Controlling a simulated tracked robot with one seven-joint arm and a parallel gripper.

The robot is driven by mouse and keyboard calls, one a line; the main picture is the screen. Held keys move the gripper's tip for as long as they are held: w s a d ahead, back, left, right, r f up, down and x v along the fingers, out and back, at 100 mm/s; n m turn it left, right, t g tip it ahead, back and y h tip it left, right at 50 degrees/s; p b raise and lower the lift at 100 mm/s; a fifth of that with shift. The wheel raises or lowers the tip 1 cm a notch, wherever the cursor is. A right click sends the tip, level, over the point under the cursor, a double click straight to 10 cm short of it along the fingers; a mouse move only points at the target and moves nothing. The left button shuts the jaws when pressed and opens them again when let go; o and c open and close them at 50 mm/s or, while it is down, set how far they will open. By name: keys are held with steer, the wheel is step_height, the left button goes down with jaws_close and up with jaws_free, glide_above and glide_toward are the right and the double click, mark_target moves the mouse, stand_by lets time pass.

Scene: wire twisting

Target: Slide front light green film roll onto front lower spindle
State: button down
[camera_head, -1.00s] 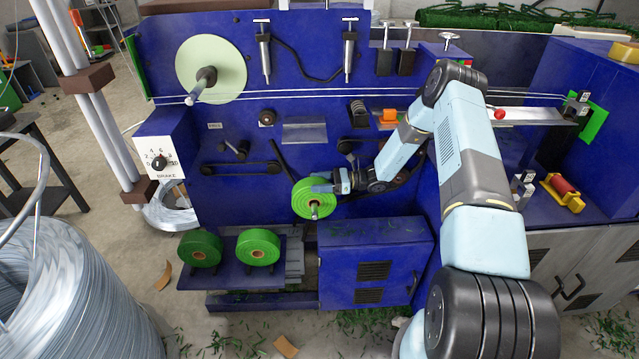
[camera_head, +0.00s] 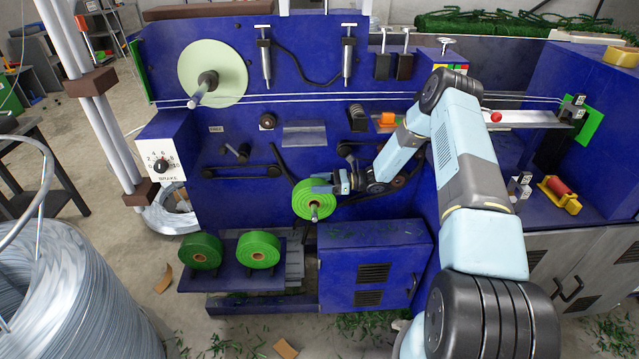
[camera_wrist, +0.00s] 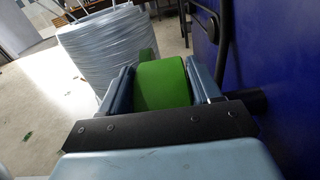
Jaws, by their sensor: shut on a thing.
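The light green film roll (camera_head: 303,203) is at the front lower spindle (camera_head: 314,212), whose pale tip shows at the roll's centre. The roll seems to sit around the spindle; how far along it sits cannot be told. My gripper (camera_head: 325,186) reaches in from the right and is shut on the roll's rim. In the wrist view the roll (camera_wrist: 163,88) is between the two fingers, beside the blue machine panel. Its centre hole is hidden there.
A pale green disc (camera_head: 228,65) is on the upper spindle. A blue box (camera_head: 340,265) stands under my gripper. A large wire coil (camera_head: 75,290) is at the left.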

steer(key=shift+a+r+n, duration=0.3)
steer(key=shift+a+r, duration=0.05)
steer(key=shift+r, duration=0.2)
stand_by(0.8)
steer(key=shift+s+f, duration=0.2)
steer(key=shift+s, duration=0.15)
steer(key=shift+s+d+f, duration=0.1)
steer(key=shift+s+d, duration=0.05)
steer(key=shift+s, duration=0.15)
steer(key=shift+s+d+f, duration=0.1)
steer(key=shift+s+d, duration=0.05)
steer(key=shift+s, duration=0.1)
steer(key=shift+s, duration=0.1)
steer(key=shift+s+f, duration=0.1)
steer(key=shift+s, duration=0.25)
steer(key=shift+s+f, duration=0.1)
steer(key=shift+s, duration=1.95)
steer(key=shift+s, duration=0.25)
